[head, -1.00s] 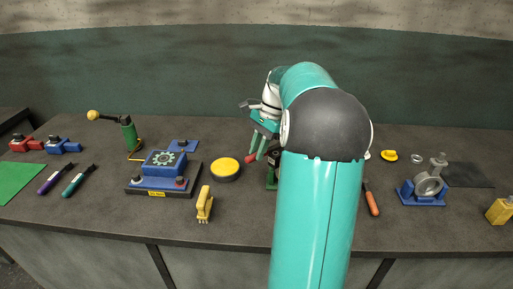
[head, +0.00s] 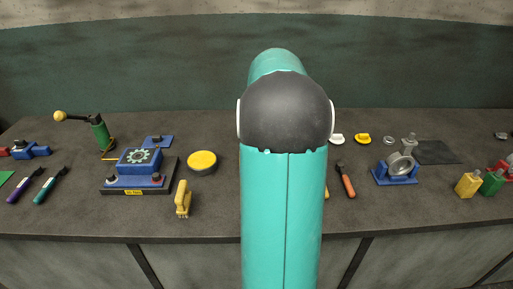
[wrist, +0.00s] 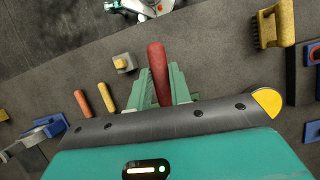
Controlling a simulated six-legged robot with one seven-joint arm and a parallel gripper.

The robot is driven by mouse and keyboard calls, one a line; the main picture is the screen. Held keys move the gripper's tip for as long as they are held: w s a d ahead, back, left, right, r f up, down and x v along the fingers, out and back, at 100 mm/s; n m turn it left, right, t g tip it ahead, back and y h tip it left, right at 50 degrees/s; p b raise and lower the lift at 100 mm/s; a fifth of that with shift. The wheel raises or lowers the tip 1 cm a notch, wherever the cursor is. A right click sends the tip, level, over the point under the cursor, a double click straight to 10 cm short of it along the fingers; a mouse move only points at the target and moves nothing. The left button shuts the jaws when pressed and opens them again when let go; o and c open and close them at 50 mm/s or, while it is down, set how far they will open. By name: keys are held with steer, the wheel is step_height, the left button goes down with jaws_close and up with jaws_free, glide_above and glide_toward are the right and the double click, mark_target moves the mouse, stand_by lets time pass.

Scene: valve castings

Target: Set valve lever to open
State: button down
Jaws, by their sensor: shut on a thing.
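The valve lever shows as a red handle (wrist: 158,72) in the wrist view, between the two green fingers of my gripper (wrist: 160,88). My gripper is shut on this red handle, whose rounded end sticks out beyond the fingers. The handle lies almost in line with the fingers, slightly tilted. The valve body is hidden in both current views, so I cannot tell the lever's setting. In the head view my own arm covers the gripper, the lever and the valve.
On the grey bench, a yellow round tin (head: 202,160), a yellow brush (head: 183,199) and a blue gear fixture (head: 138,162) stand left of my arm. An orange-handled tool (head: 346,182) and a blue-based casting (head: 397,170) lie right. A small yellow-topped block (wrist: 124,62) is near the handle.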

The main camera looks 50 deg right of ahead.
steer(key=shift+s+d+r+n, duration=0.1)
steer(key=shift+s+d+n, duration=0.35)
steer(key=shift+s+n, duration=0.1)
steer(key=c, duration=1.3)
jaws_free()
steer(key=shift+s, duration=0.1)
steer(key=v, duration=1.3)
steer(key=shift+w+r, duration=0.35)
